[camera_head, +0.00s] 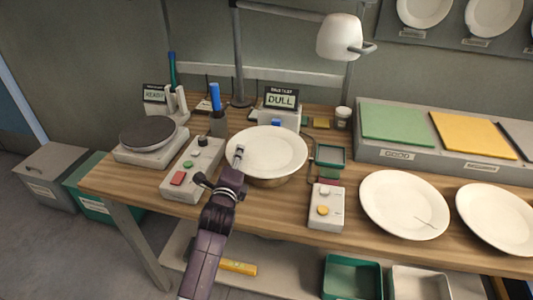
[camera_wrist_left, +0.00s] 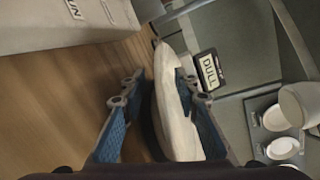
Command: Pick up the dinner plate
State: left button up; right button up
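A white dinner plate (camera_head: 266,151) rests on a round metallic base (camera_head: 268,182) in the middle of the bench. My left gripper (camera_head: 238,156) reaches the plate's left edge from the front. In the left wrist view the plate (camera_wrist_left: 175,110) shows nearly edge-on between the two blue-padded fingers of the left gripper (camera_wrist_left: 163,95). The fingers are apart, with a clear gap between the plate and the left-hand finger. The right-hand finger lies close to the plate; I cannot tell if it touches. My right gripper is not in view.
A button box (camera_head: 193,168) and a round hotplate-like device (camera_head: 148,138) stand left. A DULL display (camera_head: 281,98) stands behind the plate. A two-button box (camera_head: 327,206) and two white plates, one marked by a dark line (camera_head: 404,204) and one plain (camera_head: 497,217), lie right.

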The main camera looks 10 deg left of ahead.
pick_arm(q)
grip_shut()
dwell(0.3)
jog(key=shift+r, duration=0.1)
jog(key=shift+r, duration=0.1)
